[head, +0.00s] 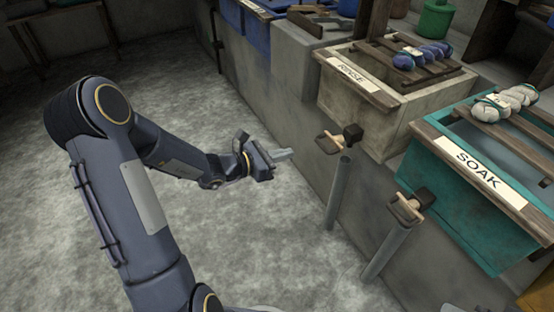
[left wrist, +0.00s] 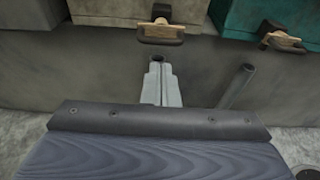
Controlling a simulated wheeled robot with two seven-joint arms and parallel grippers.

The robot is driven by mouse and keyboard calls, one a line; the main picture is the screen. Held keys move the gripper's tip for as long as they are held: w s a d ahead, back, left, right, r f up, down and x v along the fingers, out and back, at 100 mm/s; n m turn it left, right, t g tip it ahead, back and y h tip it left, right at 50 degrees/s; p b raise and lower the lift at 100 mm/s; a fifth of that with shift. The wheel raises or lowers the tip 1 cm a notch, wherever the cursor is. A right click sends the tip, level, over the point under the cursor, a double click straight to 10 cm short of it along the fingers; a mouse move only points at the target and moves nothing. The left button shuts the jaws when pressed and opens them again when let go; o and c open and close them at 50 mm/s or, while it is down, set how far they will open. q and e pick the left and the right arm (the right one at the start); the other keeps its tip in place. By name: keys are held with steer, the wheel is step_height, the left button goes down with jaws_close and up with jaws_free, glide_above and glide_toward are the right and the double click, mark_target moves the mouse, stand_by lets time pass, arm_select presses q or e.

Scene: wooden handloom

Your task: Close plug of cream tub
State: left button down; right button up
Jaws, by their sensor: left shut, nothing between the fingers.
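The cream tub (head: 365,122), labelled RINSE, sits on the grey ledge at the right in the head view. Its plug has a wooden handle (head: 328,144) and a dark block, and projects from the tub's front low down. The plug also shows near the top of the left wrist view (left wrist: 160,31), with its handle crosswise. I cannot tell whether it is open or closed. My left gripper (head: 284,154) is shut and empty, left of the plug and apart from it. Its fingers also show in the left wrist view (left wrist: 160,86), pointing toward the plug. My right gripper is out of view.
A grey pipe (head: 338,192) stands below the cream plug. A teal tub (head: 450,196) labelled SOAK, with a similar plug (head: 408,207) and pipe (head: 385,252), is at the right. Yarn skeins lie on slats over both tubs. The concrete floor at left is open.

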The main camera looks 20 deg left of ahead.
arm_select(q)
steer(key=b, duration=0.3)
glide_toward(332, 141)
steer(key=w+f, duration=0.1)
steer(key=f, duration=0.1)
steer(key=shift+w+d+r, duration=0.2)
steer(key=shift+w+d, duration=0.25)
steer(key=shift+d, duration=0.3)
steer(key=x, duration=0.3)
steer(key=shift+w+d+r+b, duration=0.2)
steer(key=shift+r+b, duration=0.1)
steer(key=shift+r, duration=0.15)
steer(key=shift+a+r, duration=0.1)
